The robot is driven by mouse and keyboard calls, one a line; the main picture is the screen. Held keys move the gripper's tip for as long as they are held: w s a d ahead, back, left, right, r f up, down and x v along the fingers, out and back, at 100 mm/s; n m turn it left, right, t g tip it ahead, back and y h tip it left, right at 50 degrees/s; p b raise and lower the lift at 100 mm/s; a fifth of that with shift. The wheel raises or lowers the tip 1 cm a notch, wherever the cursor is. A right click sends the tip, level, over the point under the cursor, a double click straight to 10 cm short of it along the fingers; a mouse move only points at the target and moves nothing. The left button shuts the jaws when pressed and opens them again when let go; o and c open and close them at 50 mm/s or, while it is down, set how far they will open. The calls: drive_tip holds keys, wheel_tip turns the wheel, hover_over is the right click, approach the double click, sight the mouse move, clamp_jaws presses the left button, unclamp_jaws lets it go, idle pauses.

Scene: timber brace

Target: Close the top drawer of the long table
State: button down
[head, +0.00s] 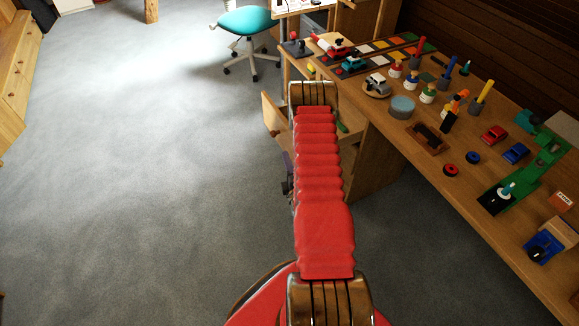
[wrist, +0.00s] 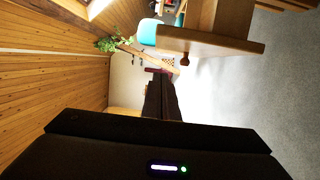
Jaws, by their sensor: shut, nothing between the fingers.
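The long table (head: 470,205) runs down the right side of the head view. A drawer (head: 273,114) near its far end stands pulled out, its front panel left of the table edge, partly hidden behind my arm. In the wrist view, which is turned on its side, a pale wooden panel with a round knob (wrist: 184,60), seemingly the drawer front (wrist: 215,42), is at the upper middle. My gripper (wrist: 158,72) is shut and empty, its dark fingers below and left of the knob and apparently apart from it. My arm hides the fingers in the head view.
Toys, pegs and a green tool crowd the table top. A turquoise swivel chair (head: 248,22) stands beyond the drawer. A wooden cabinet (head: 14,70) is at the far left. The grey carpet (head: 140,170) between is clear.

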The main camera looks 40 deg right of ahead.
drive_tip(key=w+d, duration=0.3)
drive_tip(key=d, duration=0.3)
idle(0.3)
drive_tip(key=shift+d, duration=0.1)
drive_tip(key=shift+d, duration=0.1)
